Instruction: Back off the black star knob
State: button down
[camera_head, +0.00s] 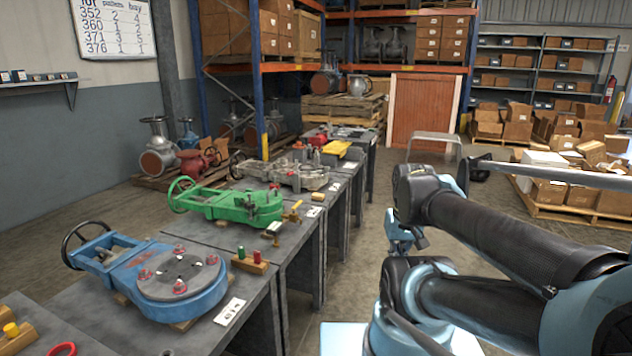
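I cannot make out a black star knob in this view. On the nearest bench (215,338) lies a blue gate valve (205,295) with a black handwheel (84,243), a round grey flange face (180,278) and several red fasteners. Beside it a wooden block (250,266) carries a green knob (241,252) and a red knob (257,256). At the lower left corner another wooden block (22,343) carries a yellow knob (11,329). My arm is folded at the right, and its gripper cannot be seen.
Behind the blue valve, a green valve (235,205) and a grey valve (285,173) lie on further benches in a row. Concrete floor (352,262) is clear between the benches and my arm. A pallet of boxes (565,210) stands at the right, beyond my arm.

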aim_at(248, 205)
jog(key=z, duration=0.05)
jog(key=k, duration=0.5)
jog(key=z, duration=0.2)
jog(key=i, duration=0.65)
jog(key=u, duration=1.4)
